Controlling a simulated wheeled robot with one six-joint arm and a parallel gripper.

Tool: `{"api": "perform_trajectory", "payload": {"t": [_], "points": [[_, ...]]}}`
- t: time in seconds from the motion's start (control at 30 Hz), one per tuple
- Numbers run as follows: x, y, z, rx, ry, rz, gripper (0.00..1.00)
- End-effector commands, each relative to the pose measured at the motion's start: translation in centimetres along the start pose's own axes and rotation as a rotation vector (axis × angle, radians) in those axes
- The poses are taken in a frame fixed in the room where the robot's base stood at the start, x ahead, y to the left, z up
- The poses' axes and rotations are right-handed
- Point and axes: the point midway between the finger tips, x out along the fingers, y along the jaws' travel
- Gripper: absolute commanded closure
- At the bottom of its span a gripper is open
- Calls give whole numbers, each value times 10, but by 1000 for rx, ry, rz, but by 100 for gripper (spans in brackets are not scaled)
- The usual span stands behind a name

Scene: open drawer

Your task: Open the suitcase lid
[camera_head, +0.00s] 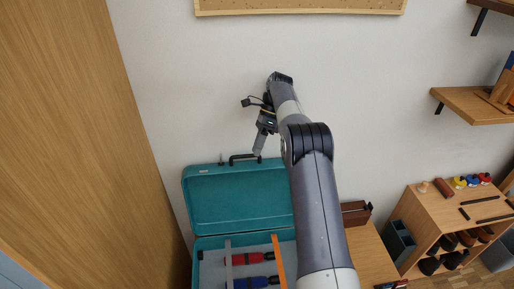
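The teal suitcase stands in front of the wall with its lid (238,198) raised and leaning back, its inner side facing me. The lid's dark handle (244,157) is at its top edge. The open base (212,243) holds a red tool (243,259), a blue tool (250,282) and grey and orange strips. My arm covers the right part of the suitcase. My gripper (259,150) points down close to the handle, just right of it. I cannot tell whether it touches the handle or whether its fingers are apart.
A tall wooden panel (85,130) stands at the left. A cork board (300,5) hangs on the wall above. At the right are wall shelves (475,104) and a wooden cabinet (440,205) with small items. A brown box (355,213) is right of my arm.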

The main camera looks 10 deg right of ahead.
Motion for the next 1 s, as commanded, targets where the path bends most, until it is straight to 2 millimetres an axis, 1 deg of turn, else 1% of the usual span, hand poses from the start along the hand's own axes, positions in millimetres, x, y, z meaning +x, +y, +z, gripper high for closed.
{"api": "perform_trajectory", "payload": {"t": [0.03, 0.17, 0.27, 0.37, 0.5, 0.7, 0.9, 1.0], "points": [[1, -1, 0, -7, 3, -4, 72], [5, -6, 5, -85, 26, -42, 83], [10, -14, 10, -209, 71, -100, 91], [14, -24, 16, -368, 137, -165, 99], [18, -36, 24, -598, 247, -244, 100], [18, -51, 39, -937, 441, -324, 100], [13, -61, 54, -1274, 669, -359, 100], [10, -64, 62, -1416, 774, -360, 100]]}}
